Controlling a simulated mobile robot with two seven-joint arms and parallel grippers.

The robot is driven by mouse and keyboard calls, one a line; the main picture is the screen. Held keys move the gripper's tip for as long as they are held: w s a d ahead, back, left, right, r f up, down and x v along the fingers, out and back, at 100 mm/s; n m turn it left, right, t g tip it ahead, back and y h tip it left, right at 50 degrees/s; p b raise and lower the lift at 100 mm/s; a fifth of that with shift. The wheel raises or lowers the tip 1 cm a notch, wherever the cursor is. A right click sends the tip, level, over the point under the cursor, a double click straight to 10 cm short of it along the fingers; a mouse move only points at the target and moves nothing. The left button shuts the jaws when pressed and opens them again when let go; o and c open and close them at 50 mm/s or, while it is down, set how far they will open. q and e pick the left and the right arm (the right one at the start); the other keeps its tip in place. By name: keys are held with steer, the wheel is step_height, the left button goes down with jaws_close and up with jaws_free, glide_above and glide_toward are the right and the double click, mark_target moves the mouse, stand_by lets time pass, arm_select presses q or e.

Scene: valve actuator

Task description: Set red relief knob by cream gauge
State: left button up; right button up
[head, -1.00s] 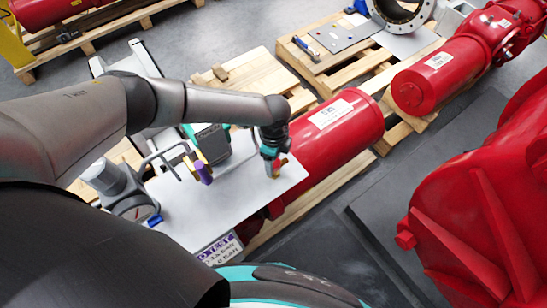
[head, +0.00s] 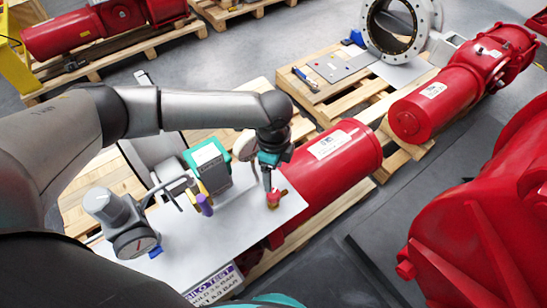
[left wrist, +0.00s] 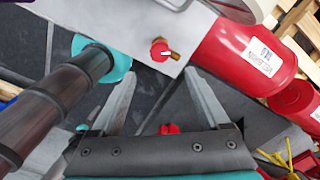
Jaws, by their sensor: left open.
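The red relief knob (head: 273,197) sits on a small brass fitting on the pale panel (head: 235,222), close to the red cylinder. The knob also shows in the left wrist view (left wrist: 160,50), with a white mark on it and the brass at its right. My left gripper (head: 268,184) points down, close to the knob. In the left wrist view its open fingers (left wrist: 161,75) have nothing between their tips; the knob appears just beyond them. A cream round thing (head: 243,146), probably the gauge, stands behind the gripper, partly hidden; its face cannot be read. My right gripper is not in view.
A teal device (head: 208,166), a purple-capped valve (head: 204,204) and a grey round unit (head: 134,232) stand left of the knob. The red cylinder (head: 335,160) lies close at the right. A large red housing (head: 480,225) fills the right foreground.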

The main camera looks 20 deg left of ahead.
arm_select(q)
steer(key=shift+r, duration=2.25)
steer(key=shift+s, duration=0.1)
